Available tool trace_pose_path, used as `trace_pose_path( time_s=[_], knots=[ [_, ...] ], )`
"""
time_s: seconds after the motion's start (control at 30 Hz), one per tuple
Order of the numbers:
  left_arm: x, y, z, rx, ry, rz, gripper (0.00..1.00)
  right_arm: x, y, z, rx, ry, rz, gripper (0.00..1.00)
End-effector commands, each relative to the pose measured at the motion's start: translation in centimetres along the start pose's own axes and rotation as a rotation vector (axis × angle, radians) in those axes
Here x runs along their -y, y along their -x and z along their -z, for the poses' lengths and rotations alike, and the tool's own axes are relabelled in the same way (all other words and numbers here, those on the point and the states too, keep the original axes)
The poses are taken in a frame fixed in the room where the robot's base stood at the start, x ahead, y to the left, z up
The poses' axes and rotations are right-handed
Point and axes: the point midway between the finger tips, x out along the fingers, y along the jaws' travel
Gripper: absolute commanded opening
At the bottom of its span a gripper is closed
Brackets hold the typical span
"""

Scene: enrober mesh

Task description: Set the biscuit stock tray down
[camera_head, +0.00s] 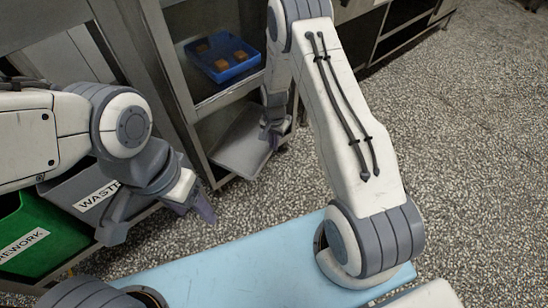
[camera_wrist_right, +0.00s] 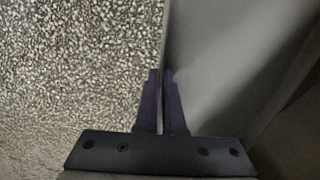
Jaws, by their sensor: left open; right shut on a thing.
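A flat grey tray (camera_head: 238,150) sticks out of the lower opening of the metal rack. My right gripper (camera_head: 272,136) is at its right edge. In the right wrist view the right gripper's fingers (camera_wrist_right: 161,75) are shut on the edge of this grey tray (camera_wrist_right: 215,50), with speckled floor beside it. A blue tray (camera_head: 222,60) with a few brown biscuits sits on the shelf above, apart from both grippers. I cannot tell which of the two is the biscuit stock tray. My left gripper (camera_head: 160,222) is open and empty in front of the bins.
A grey bin labelled WASTE (camera_head: 85,190) and a green bin labelled REWORK (camera_head: 40,235) stand at the left. The metal rack's upright (camera_head: 160,65) stands between the left arm and the shelves. Speckled floor (camera_head: 460,140) is clear at the right.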

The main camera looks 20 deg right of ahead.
Motion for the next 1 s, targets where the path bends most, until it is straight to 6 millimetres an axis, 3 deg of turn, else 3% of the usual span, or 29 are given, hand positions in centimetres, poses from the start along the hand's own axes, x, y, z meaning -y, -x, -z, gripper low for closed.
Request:
trace_pose_path(
  time_s=[0.03,0.27,0.5,1.0],
  knots=[
    [0.1,-1.0,0.0,0.000,0.000,0.000,0.60,-0.3,-1.5,-0.1,0.003,-0.001,-0.003,0.00],
    [0.1,-1.8,-0.1,0.000,0.000,0.000,0.60,-0.4,-2.8,-0.1,0.002,-0.001,-0.002,0.00],
    [0.4,-5.0,-0.3,0.000,0.000,0.000,0.60,-0.5,-7.2,-0.1,0.003,-0.001,-0.003,0.00],
    [0.4,-5.5,-0.3,-0.001,0.000,0.000,0.60,-0.1,-7.3,0.1,0.000,-0.001,0.000,0.00]
  ],
)
